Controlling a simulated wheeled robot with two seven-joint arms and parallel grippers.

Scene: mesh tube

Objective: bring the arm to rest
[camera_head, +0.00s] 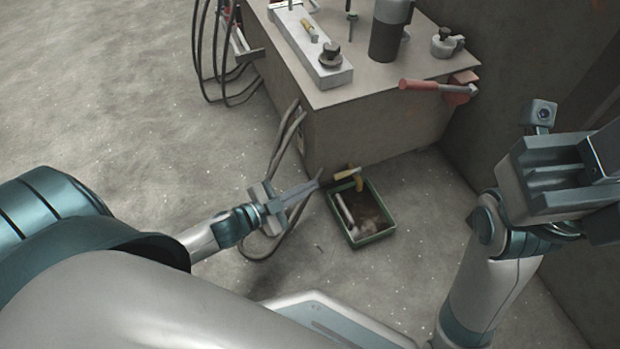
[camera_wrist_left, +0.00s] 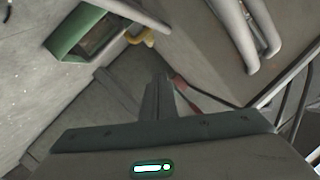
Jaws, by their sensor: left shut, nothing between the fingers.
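My left gripper (camera_head: 316,184) reaches in from the left in the head view, low over the floor, beside the green tray and in front of the workbench. Its fingers are together with nothing between them; they also show in the left wrist view (camera_wrist_left: 160,90). My right arm stands at the right in the head view, with its gripper (camera_head: 606,150) partly cut off by the picture edge. I cannot tell whether its fingers are open or shut.
A green tray (camera_head: 383,235) with loose items sits on the floor; it also shows in the left wrist view (camera_wrist_left: 68,42). A workbench (camera_head: 365,120) carries a dark cylinder (camera_head: 388,35) and a red-handled tool (camera_head: 420,85). Black cables (camera_head: 203,50) hang at its left. Open floor lies left.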

